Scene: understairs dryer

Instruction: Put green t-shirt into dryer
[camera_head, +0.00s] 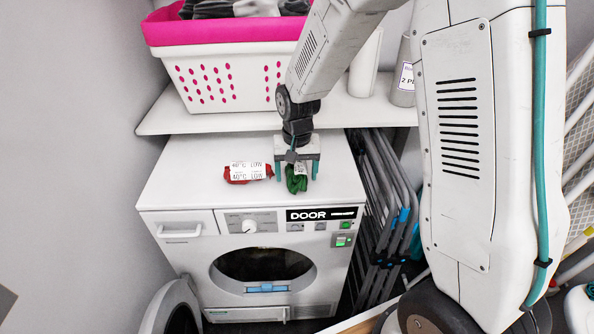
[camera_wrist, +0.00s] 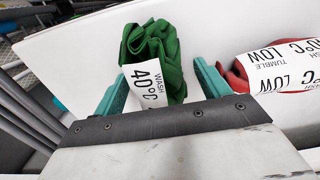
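The green t-shirt (camera_head: 296,182) is a small crumpled bundle with a white label, lying on the white top of the dryer (camera_head: 185,180). My gripper (camera_head: 297,172) is above it, pointing down, with one finger on each side of the shirt. In the wrist view the shirt (camera_wrist: 152,50) lies between and beyond the two teal fingers (camera_wrist: 162,90), with gaps at both sides, so the gripper is open. The shirt's label reads 40°C wash. The dryer's round door (camera_head: 178,312) is swung open to the left, and the dark drum opening (camera_head: 262,264) shows.
A red bundle with a white label (camera_head: 248,172) lies left of the green shirt; it also shows in the wrist view (camera_wrist: 238,78). A shelf (camera_head: 160,118) holds a pink-rimmed white basket (camera_head: 225,85) behind. Folded metal racks (camera_head: 385,210) stand right of the dryer.

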